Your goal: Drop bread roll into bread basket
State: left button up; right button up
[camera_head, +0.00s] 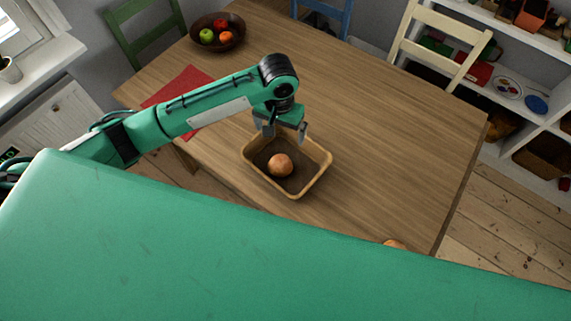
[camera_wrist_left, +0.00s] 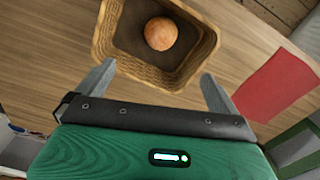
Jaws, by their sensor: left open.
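A round brown bread roll (camera_head: 280,165) lies inside the bread basket (camera_head: 318,182), a rectangular wicker tray on the wooden table. Both show in the left wrist view, the bread roll (camera_wrist_left: 161,33) on the basket floor and the basket (camera_wrist_left: 150,76) around it. My left gripper (camera_head: 284,130) is above the basket's far edge, its fingers apart and nothing between them. In the left wrist view the open fingers (camera_wrist_left: 158,85) point toward the basket. A second roll-like brown thing (camera_head: 394,243) shows at the table's near edge, mostly hidden by my green body. My right gripper is out of view.
A dark bowl of fruit (camera_head: 232,42) stands at the table's far left corner. A red cloth (camera_head: 190,82) lies partly under my left arm. The table right of the basket is clear. Chairs (camera_head: 437,45) and white shelves (camera_head: 545,65) stand beyond.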

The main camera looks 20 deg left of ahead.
pick_arm(q)
notch_tip(320, 180, up, 5)
jog(key=shift+f, duration=0.1)
dwell(0.6)
jog(key=s+d+f+m+t+h, duration=0.2)
jog(key=s+d+f+h, duration=0.15)
jog(key=s+f, duration=0.4)
jog(key=s+a+f+n+t+y, duration=0.1)
jog(key=s+a+f+t+y, duration=0.15)
jog(key=s+a, duration=1)
jog(key=s+f+g, duration=0.1)
jog(key=s+f, duration=0.1)
jog(key=f, duration=1.4)
jog(key=s+f+g, duration=0.1)
jog(key=s+f, duration=0.1)
jog(key=f, duration=1.4)
jog(key=s+a+f+g+y, duration=0.1)
jog(key=s+a+f, duration=0.1)
jog(key=s+f, duration=1.5)
jog(key=shift+s+a+f, duration=0.4)
jog(key=shift+s, duration=0.15)
